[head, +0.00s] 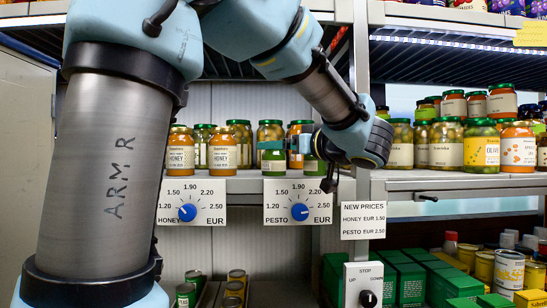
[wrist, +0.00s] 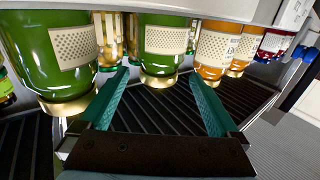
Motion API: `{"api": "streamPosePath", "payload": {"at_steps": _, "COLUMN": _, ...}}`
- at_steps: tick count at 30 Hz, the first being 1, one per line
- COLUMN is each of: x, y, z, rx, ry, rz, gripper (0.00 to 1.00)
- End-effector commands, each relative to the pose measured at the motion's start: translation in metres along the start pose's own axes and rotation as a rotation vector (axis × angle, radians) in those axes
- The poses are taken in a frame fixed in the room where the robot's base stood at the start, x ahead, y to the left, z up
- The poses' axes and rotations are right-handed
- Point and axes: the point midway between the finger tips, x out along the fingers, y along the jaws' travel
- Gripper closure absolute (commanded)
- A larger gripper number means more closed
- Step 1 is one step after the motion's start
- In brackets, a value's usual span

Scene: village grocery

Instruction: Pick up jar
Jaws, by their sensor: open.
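Many jars stand on the shelf in front of me. A green jar (head: 274,164) with a pale label stands at the shelf's front edge, above the pesto sign. The wrist view looks upside down; a green jar (wrist: 163,42) with a gold lid is ahead of the space between my fingers, and another green jar (wrist: 58,48) stands to its left. My gripper (wrist: 166,95) has teal fingers spread wide, with nothing between the pads. In the head view my arm and wrist partly hide the gripper and the jars behind it.
Orange honey jars (head: 223,153) stand to the left on the same shelf. Several jars fill the right shelf (head: 420,185). Two price signs with blue dials, honey (head: 191,204) and pesto (head: 298,203), hang on the shelf front. Tins and green boxes (head: 407,285) lie below.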

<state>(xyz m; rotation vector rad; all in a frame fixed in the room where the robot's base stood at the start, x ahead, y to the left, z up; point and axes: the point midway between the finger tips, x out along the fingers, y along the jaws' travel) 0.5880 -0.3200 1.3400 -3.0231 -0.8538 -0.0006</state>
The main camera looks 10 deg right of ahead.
Motion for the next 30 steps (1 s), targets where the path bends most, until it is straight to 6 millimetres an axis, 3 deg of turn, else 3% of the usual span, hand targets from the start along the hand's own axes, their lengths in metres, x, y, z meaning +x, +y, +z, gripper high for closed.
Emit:
{"api": "streamPosePath", "payload": {"at_steps": 6, "x": 0.029, "y": 0.002, "z": -0.003, "rx": 0.001, "ry": -0.001, "rz": -0.002, "gripper": 0.03}}
{"api": "streamPosePath", "payload": {"at_steps": 15, "x": 0.034, "y": 0.002, "z": -0.001, "rx": 0.000, "ry": 0.000, "rz": 0.000, "gripper": 0.03}}
{"api": "streamPosePath", "payload": {"at_steps": 30, "x": 0.034, "y": 0.002, "z": -0.001, "rx": 0.000, "ry": 0.000, "rz": 0.000, "gripper": 0.59}}
